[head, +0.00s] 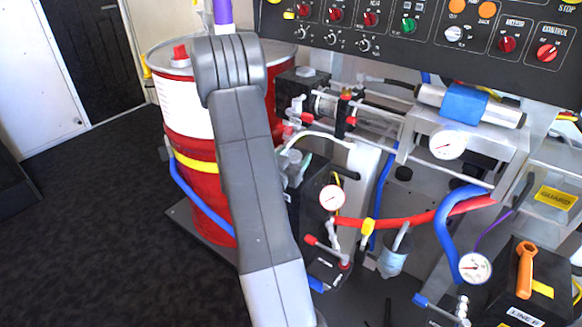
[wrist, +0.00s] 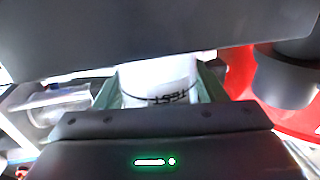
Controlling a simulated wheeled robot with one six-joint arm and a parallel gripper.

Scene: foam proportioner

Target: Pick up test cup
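The test cup (wrist: 160,80) is white with dark lettering that reads TEST upside down in the wrist view. My gripper (wrist: 160,92) has one green finger along each side of the cup. No gap shows between the fingers and the cup, so it looks shut on it. A dark body hides the cup's upper part in that view, and the gripper's base hides its lower edge. In the head view my arm runs down across the middle, and neither the gripper nor the test cup can be made out.
A red and white drum (head: 190,125) stands left of my arm. On the right are a gauge (head: 447,145), a red hose (head: 415,216), a blue hose (head: 447,235) and a small cup with a blue band (head: 393,260). The control panel (head: 430,35) is above. Dark floor (head: 90,230) at left is clear.

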